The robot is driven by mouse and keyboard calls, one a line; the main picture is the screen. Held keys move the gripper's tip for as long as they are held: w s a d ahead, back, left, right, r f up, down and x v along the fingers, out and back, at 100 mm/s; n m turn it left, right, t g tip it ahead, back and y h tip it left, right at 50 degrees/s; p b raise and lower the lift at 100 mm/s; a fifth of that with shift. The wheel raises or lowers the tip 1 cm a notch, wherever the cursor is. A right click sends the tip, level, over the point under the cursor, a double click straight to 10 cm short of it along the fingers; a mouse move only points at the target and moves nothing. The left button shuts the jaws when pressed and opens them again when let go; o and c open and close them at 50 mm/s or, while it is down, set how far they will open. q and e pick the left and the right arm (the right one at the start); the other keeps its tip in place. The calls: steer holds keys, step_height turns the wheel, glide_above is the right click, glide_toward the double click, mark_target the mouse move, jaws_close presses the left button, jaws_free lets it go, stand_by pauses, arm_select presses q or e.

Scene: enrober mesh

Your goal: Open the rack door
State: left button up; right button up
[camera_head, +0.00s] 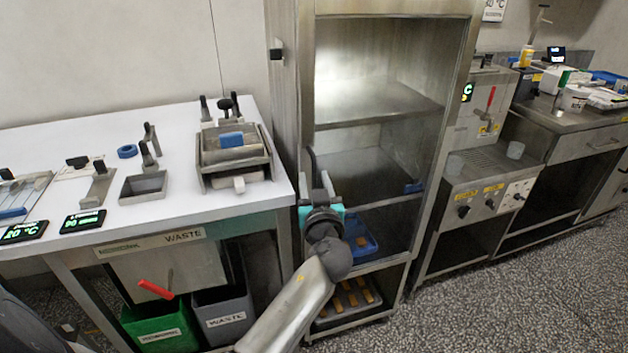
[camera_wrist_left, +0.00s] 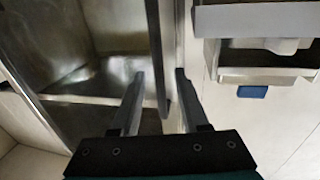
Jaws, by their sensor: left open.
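The rack (camera_head: 380,100) is a tall steel cabinet in the middle of the head view, with shelves visible through its front. Its door seems to be a framed clear front, which looks closed, though I cannot be sure. A dark upright handle (camera_head: 312,163) is at the front's left edge. My left gripper (camera_head: 322,187) is at the handle's lower part. In the left wrist view, the handle (camera_wrist_left: 155,45) runs down between the spread fingers of my left gripper (camera_wrist_left: 159,73), with gaps visible beside it. My right gripper is out of view.
A white table (camera_head: 100,190) with moulds and tools stands left of the rack, close to my left arm. A green bin (camera_head: 160,325) and a grey waste bin (camera_head: 224,318) are under it. The speckled floor (camera_head: 500,300) at front right is clear.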

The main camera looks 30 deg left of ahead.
arm_select(q)
steer(key=shift+w+a, duration=0.1)
steer(key=shift+w, duration=0.05)
jaws_close()
stand_by(0.4)
stand_by(1.0)
